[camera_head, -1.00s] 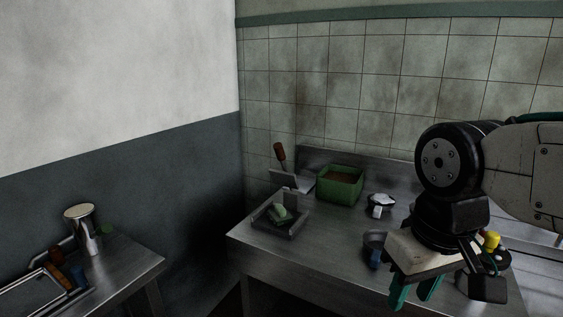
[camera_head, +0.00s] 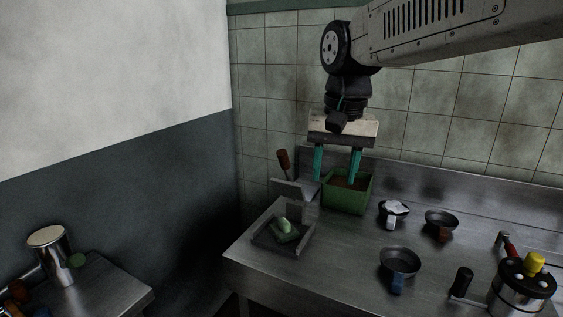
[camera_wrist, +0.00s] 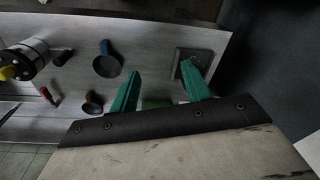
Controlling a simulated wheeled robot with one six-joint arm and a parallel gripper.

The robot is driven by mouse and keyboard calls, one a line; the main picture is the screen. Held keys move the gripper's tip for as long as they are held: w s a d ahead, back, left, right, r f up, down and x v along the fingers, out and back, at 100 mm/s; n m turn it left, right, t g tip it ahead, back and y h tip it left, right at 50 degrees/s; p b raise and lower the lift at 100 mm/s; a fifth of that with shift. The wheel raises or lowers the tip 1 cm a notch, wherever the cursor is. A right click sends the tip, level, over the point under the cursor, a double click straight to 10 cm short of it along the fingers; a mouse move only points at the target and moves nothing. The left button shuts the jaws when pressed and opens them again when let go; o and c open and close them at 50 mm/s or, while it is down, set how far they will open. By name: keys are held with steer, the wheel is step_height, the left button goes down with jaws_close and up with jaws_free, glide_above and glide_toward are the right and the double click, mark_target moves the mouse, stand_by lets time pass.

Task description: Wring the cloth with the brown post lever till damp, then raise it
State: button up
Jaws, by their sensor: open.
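The wringer (camera_head: 268,246) is a grey open tray at the left of the steel table, with a flat grey plate (camera_head: 296,189) raised behind it. A brown-handled lever post (camera_head: 283,159) stands upright at its back. A light green cloth (camera_head: 285,229) lies bunched in the tray. My gripper (camera_head: 337,180) points down with its green fingers apart and empty. In the head view it appears in front of the green box, right of the lever. In the wrist view my gripper (camera_wrist: 160,76) shows the tray (camera_wrist: 207,56) beyond one finger; the lever is not visible there.
A green box (camera_head: 346,199) with brown contents stands behind the tray. Several small pans, one with a blue handle (camera_head: 399,263), and a pot with a yellow knob (camera_head: 522,286) stand to the right. A side table with a metal cup (camera_head: 53,258) is at far left.

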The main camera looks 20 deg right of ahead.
steer(key=w+r+m, duration=0.1)
steer(key=w+m, duration=0.1)
steer(key=w, duration=0.8)
steer(key=m, duration=0.4)
glide_toward(282, 167)
steer(key=shift+d+f, duration=0.1)
steer(key=shift+f, duration=0.2)
steer(key=shift+w+f, duration=0.15)
steer(key=shift+f, duration=0.1)
steer(key=f, duration=0.7)
steer(key=shift+w+f, duration=0.15)
steer(key=shift+w, duration=0.1)
